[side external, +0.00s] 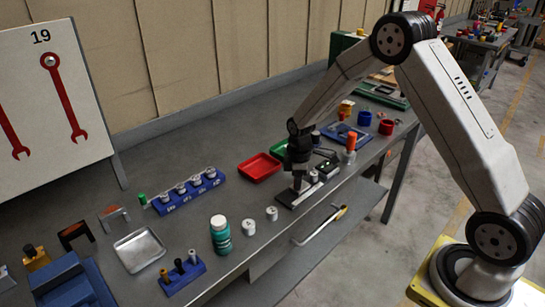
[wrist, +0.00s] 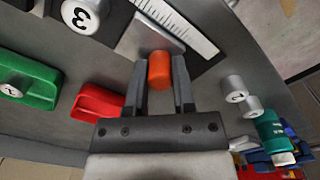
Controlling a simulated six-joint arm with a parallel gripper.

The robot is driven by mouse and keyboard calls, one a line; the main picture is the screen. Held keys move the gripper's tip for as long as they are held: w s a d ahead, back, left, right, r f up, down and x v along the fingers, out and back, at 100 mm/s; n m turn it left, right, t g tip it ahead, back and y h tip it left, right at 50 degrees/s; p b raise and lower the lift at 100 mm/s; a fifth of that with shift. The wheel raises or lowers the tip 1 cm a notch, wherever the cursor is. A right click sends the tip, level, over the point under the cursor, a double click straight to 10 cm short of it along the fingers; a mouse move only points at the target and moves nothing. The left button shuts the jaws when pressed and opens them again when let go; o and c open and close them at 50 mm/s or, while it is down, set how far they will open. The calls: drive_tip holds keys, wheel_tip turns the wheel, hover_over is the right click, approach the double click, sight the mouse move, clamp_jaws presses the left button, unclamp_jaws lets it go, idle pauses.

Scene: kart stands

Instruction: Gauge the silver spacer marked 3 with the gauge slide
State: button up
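The silver spacer marked 3 (wrist: 80,14) stands upright at the top left of the wrist view, on a dark surface beside the gauge; its lower part is cut off. The gauge's white scale (wrist: 180,22) with black ticks runs along the top of the wrist view. In the side view the gauge's dark base (side external: 287,198) lies under my gripper (side external: 298,186). In the wrist view my gripper (wrist: 160,82) has its fingers against both sides of an orange cylindrical knob (wrist: 159,70) on the gauge. The contact at the tips is partly hidden.
A red tray (side external: 259,167) and a green tray (wrist: 30,72) holding a spacer (wrist: 14,86) lie nearby. Two silver spacers (side external: 248,227) (side external: 272,213) and a teal bottle (side external: 221,235) stand left of the gauge. An orange-topped item (side external: 350,141) stands to its right.

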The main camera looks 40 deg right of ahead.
sight(306, 181)
drive_tip(key=shift+d, duration=1.95)
drive_tip(key=o, duration=0.9)
drive_tip(key=shift+r, duration=0.15)
drive_tip(key=shift+r, duration=3.8)
